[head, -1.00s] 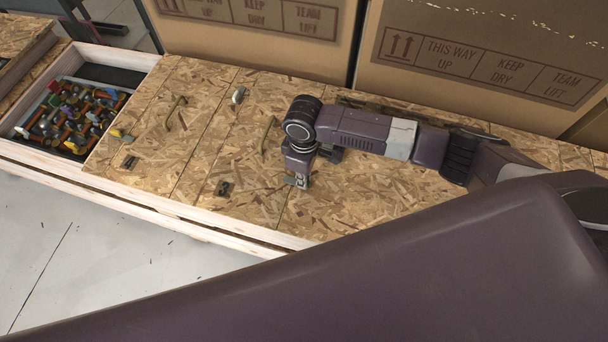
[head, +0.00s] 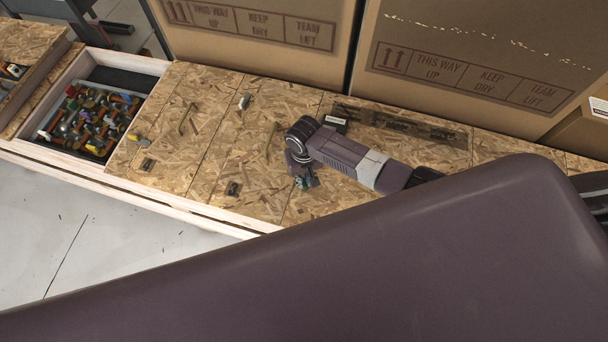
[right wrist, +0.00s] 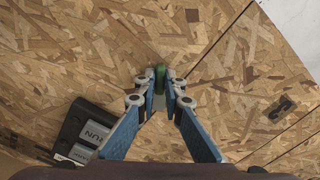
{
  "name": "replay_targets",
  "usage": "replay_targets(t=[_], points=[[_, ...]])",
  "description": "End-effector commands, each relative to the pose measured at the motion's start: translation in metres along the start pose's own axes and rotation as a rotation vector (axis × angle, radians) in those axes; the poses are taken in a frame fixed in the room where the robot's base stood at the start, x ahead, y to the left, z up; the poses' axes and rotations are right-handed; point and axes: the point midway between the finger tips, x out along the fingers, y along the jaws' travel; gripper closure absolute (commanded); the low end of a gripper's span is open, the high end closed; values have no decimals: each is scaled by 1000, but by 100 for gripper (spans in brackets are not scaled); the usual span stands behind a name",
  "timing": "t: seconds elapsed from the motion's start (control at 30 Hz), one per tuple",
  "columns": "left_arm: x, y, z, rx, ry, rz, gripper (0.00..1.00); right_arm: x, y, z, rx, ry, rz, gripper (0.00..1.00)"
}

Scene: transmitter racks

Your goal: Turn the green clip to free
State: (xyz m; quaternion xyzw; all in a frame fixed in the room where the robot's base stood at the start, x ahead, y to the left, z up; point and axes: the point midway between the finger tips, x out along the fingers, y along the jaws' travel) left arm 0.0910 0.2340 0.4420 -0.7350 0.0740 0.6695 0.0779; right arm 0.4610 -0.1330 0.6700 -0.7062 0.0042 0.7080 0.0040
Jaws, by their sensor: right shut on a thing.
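The green clip (right wrist: 161,77) is a small rounded green piece at the top centre of the right wrist view, between my right gripper's fingertips. My right gripper (right wrist: 161,88) is shut on it, with its blue-sided fingers closed in around the clip. My left gripper is not in view.
A black block marked RUN (right wrist: 88,134) lies beside the gripper. An open compartment (head: 128,78) holds mixed parts. Large cartons (head: 270,40) stand behind.

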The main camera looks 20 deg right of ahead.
Motion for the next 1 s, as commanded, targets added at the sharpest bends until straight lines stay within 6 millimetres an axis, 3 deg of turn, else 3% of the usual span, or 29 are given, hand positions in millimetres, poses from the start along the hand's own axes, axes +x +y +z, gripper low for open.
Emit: replay_targets(t=[0.1,0.5,1.0], points=[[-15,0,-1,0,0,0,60,-5,-2,0,111,-1,-3,100],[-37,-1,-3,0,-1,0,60,-4,-1,-2,434,2,-2,100],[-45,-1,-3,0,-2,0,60,-2,0,-3,595,6,-2,100]])
